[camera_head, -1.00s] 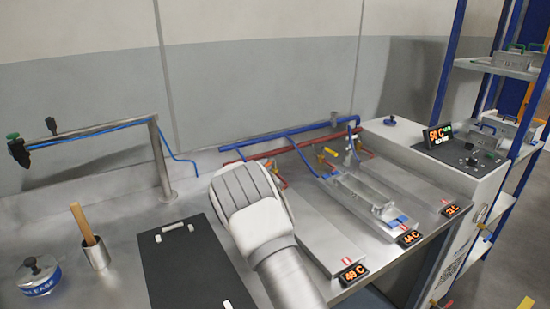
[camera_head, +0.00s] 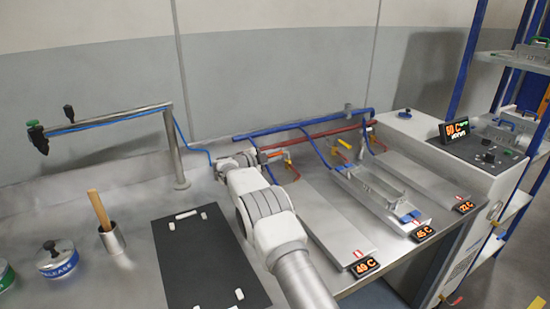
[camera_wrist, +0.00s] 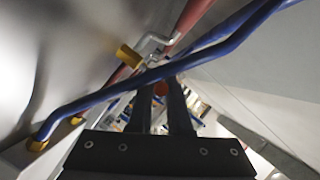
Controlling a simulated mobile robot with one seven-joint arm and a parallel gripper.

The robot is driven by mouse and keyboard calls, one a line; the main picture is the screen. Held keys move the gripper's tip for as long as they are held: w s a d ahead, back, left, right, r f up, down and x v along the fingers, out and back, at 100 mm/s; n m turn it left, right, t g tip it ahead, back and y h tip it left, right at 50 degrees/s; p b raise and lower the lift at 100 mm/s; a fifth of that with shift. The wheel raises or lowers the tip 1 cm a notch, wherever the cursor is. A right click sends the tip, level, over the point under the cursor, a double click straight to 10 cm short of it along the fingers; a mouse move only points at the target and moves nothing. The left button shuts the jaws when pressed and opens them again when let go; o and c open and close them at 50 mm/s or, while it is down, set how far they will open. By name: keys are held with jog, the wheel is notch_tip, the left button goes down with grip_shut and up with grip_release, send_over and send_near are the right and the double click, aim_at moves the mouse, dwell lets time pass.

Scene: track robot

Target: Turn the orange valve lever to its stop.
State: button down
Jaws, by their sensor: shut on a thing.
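The orange valve lever (camera_head: 275,154) is at the back of the bench, at the left plate's pipe connection. My gripper (camera_head: 260,156) is at its left end, with my arm reaching in from the front. In the wrist view my gripper's two dark fingers (camera_wrist: 160,95) are close together, with a small orange-red piece of the lever (camera_wrist: 160,89) between them. The gripper is shut on the lever. The rest of the lever is hidden there by the fingers and a blue pipe (camera_wrist: 205,60). The valve body and its stop cannot be made out.
Blue and red pipes (camera_head: 310,127) run along the back, close to my gripper. A metal post (camera_head: 174,150) with a blue hose is to the left. A black mat (camera_head: 205,262) lies in front.

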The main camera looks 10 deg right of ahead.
jog(key=shift+w, duration=0.1)
dwell(0.7)
jog(key=c, duration=0.8)
grip_release()
jog(key=shift+c, duration=0.2)
jog(key=p+v, duration=0.1)
jog(key=v, duration=1.6)
jog(key=shift+a, duration=0.35)
